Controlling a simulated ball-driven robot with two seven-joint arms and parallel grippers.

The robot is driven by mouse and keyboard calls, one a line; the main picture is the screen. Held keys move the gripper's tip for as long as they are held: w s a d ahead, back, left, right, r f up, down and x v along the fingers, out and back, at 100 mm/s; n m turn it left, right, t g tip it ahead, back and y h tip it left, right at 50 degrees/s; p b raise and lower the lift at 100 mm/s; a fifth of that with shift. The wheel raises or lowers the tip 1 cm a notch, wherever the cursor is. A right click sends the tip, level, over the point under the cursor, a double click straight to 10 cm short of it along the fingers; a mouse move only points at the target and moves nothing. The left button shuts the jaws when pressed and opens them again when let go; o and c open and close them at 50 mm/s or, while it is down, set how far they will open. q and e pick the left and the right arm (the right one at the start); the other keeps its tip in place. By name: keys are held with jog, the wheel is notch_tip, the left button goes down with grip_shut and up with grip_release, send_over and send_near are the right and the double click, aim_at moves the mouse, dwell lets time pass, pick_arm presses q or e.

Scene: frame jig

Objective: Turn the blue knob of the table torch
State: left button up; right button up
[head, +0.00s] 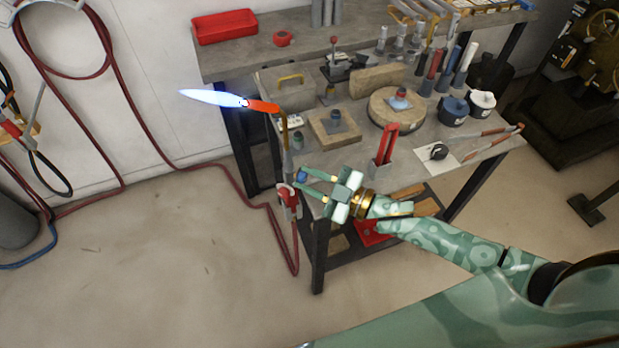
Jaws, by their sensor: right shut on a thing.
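The table torch (263,106) stands at the left edge of the workbench. Its red nozzle points left and a blue-white flame (213,97) burns from it. A brass-coloured stem (285,130) runs down to a red valve body (290,199) at the table's front left corner. The small blue knob (302,175) is by that corner. My right gripper (304,181) reaches in from the right and is shut on the blue knob, with a finger on each side of it. The fingers partly hide the knob. My left gripper is not in view.
A red hose (228,186) runs from the wall to the torch. On the workbench (345,158) stand a red upright holder (385,146), a round wooden block (383,105) and several tools.

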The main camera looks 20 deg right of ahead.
jog(key=shift+n, duration=0.3)
jog(key=o, duration=1)
jog(key=v, duration=1.6)
jog(key=shift+s+d+p, duration=0.1)
jog(key=shift+d+p, duration=0.05)
jog(key=shift+p, duration=0.2)
